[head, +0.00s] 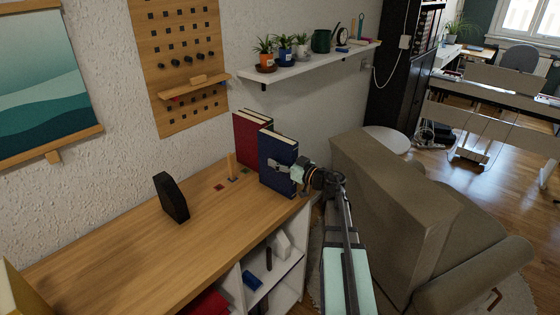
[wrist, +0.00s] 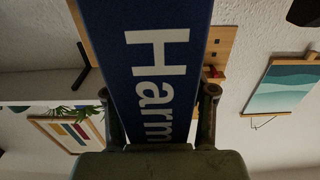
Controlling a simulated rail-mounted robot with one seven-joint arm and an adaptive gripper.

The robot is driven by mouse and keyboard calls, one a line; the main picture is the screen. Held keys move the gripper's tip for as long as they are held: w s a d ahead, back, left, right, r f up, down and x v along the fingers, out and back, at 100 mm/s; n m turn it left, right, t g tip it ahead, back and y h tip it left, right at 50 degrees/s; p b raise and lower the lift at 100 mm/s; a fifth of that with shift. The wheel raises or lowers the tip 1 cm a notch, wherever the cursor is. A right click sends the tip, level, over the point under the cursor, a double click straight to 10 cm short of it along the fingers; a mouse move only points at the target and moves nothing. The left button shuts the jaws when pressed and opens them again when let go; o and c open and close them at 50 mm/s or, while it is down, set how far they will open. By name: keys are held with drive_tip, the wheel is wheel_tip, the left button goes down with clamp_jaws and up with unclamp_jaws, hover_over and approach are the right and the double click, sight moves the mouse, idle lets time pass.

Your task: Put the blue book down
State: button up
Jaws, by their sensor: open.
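The blue book (head: 283,150) is upright at the right end of the wooden cabinet top (head: 130,240), in front of the red book (head: 248,142). Its lower edge looks to be at the cabinet top; I cannot tell whether it bears fully on it. My gripper (head: 285,172) is at its spine side, open, with a finger on either side of the book. In the wrist view, the blue spine (wrist: 155,70) with white letters "Harm" runs between my fingers (wrist: 160,105). The book's far side is hidden.
A black bookend-like block (head: 171,197) stands mid-cabinet. A small wooden peg and coloured squares (head: 232,170) lie left of the books. A wall shelf with plants (head: 310,62) is above. A brown armchair (head: 390,210) stands right of the cabinet. The cabinet's middle is mostly clear.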

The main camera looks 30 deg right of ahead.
drive_tip(key=shift+s+r, duration=0.1)
drive_tip(key=b+v, duration=0.1)
drive_tip(key=v, duration=1.1)
